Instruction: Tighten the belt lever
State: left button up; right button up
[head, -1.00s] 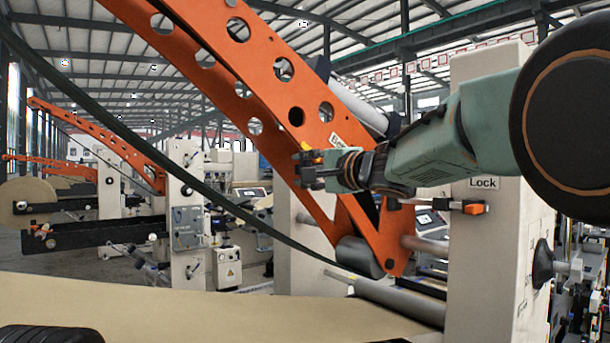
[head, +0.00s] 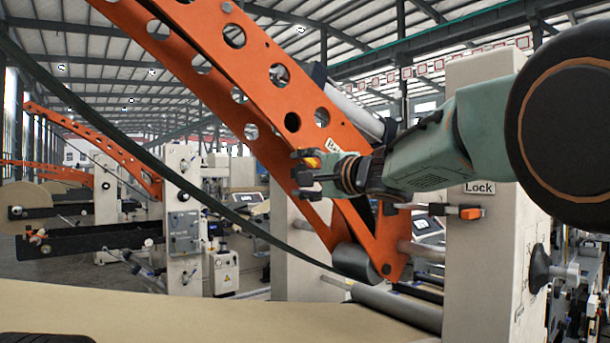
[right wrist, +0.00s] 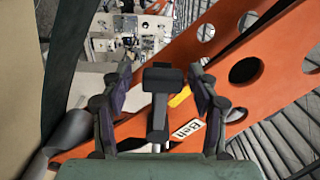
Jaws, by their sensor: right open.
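My left gripper is not in view.
The big perforated orange arm (head: 262,95) lies right behind the gripper. A dark strap (head: 130,150) crosses at left. Kraft paper (head: 180,315) spreads in front.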

jog(key=shift+s, duration=0.15)
jog(key=shift+s+d, duration=0.1)
jog(key=shift+s, duration=0.05)
jog(key=v, duration=1.1)
jog(key=shift+d, duration=0.3)
jog(key=shift+s, duration=0.1)
